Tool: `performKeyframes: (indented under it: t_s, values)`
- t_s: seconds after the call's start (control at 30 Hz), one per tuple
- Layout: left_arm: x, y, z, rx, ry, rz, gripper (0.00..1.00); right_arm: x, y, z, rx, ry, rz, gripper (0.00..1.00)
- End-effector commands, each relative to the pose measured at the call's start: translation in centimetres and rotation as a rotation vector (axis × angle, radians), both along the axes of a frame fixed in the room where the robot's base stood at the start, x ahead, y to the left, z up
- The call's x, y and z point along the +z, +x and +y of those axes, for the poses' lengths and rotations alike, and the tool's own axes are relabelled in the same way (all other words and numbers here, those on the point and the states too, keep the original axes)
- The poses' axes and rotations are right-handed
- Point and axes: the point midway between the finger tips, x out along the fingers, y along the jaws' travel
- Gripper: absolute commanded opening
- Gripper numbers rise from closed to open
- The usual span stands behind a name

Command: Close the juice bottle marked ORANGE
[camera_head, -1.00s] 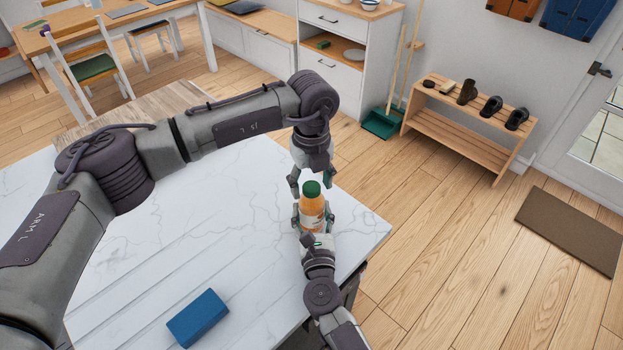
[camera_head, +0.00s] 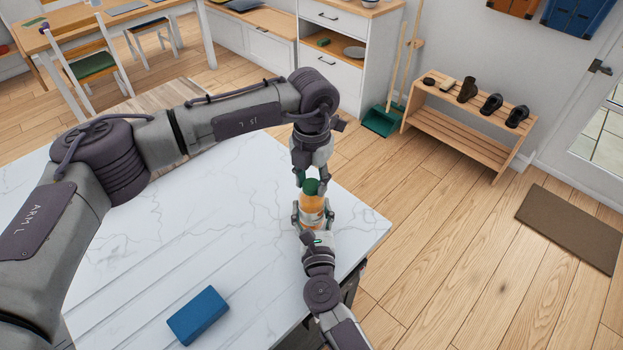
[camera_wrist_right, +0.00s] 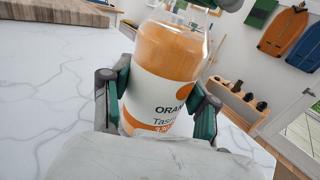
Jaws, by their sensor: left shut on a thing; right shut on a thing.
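The juice bottle (camera_head: 311,207) has an orange body and a green cap (camera_head: 312,186) at its top. It stands upright near the right edge of the white marble table. In the right wrist view the bottle (camera_wrist_right: 165,60) shows a white label starting "ORAN", its end hidden by a finger. My right gripper (camera_head: 312,220) is shut around the bottle's body from the near side. My left gripper (camera_head: 312,183) comes from above and is shut on the green cap. The cap is at the bottle's mouth; I cannot tell whether it is fully seated.
A blue block (camera_head: 197,317) lies on the marble table (camera_head: 230,225), left of my right arm. The tabletop between is clear. A wooden shoe rack (camera_head: 465,125), a brown doormat (camera_head: 570,228) and a green dustpan (camera_head: 384,122) are beyond the table.

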Motion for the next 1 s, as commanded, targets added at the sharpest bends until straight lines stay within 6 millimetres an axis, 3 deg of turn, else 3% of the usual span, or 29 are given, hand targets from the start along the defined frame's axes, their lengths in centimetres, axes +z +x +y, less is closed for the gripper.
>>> performKeyframes:
  t_s: [0.5, 0.6, 0.73, 0.77, 0.9, 1.0]
  values:
    - [-0.08, 0.06, 0.07, -1.106, 0.002, 0.000, 0.00, 0.04, 0.01, 0.00, 0.000, 0.000, -0.001, 0.00]
    - [-0.09, 0.07, 0.05, -1.251, 0.001, -0.001, 0.00, 0.04, 0.01, 0.00, 0.000, 0.000, -0.001, 0.00]
    - [-0.09, 0.07, 0.06, -1.236, 0.001, -0.001, 0.00, 0.04, 0.01, -0.01, 0.000, 0.000, -0.001, 0.00]
    - [-0.09, 0.08, 0.06, -1.236, 0.001, -0.001, 0.41, 0.04, 0.01, -0.01, 0.000, 0.000, -0.001, 0.00]
    - [-0.08, 0.06, 0.05, -1.235, 0.000, 0.000, 0.65, 0.04, 0.01, -0.01, 0.000, 0.000, -0.001, 0.00]
    - [-0.08, 0.06, 0.04, -1.235, 0.000, 0.000, 0.65, 0.04, 0.01, -0.01, 0.000, 0.000, -0.001, 0.00]
